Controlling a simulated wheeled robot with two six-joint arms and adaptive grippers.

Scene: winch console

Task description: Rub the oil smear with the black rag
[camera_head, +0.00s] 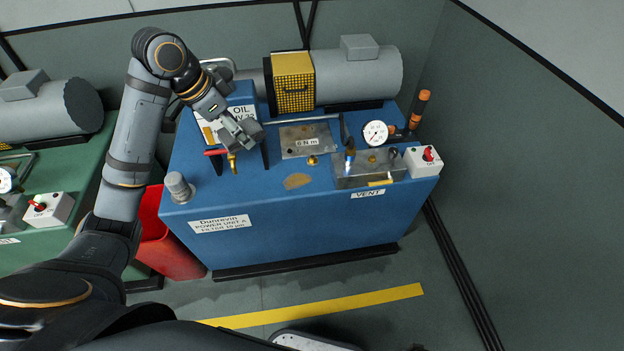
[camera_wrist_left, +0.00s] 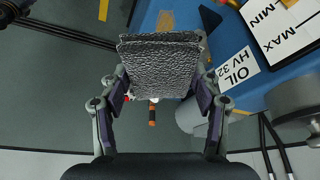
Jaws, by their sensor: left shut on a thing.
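The black rag (camera_wrist_left: 160,66), a dark grey, rough-textured block, is held between the two fingers of my left gripper (camera_wrist_left: 158,88) in the left wrist view. In the head view my left gripper (camera_head: 243,132) is over the left part of the blue power unit, by the OIL label. The oil smear (camera_head: 297,181) is a brown patch on the unit's top, right of and nearer than the gripper. It also shows in the left wrist view (camera_wrist_left: 165,20), beyond the rag and apart from it. My right gripper is not in view.
The blue power unit (camera_head: 290,228) carries a 6 Nm plate (camera_head: 309,141), a gauge (camera_head: 375,133), a metal block (camera_head: 366,171) and a switch box (camera_head: 424,161). A brass valve with a red handle (camera_head: 216,152) is below the gripper. A red bin (camera_head: 172,247) stands left.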

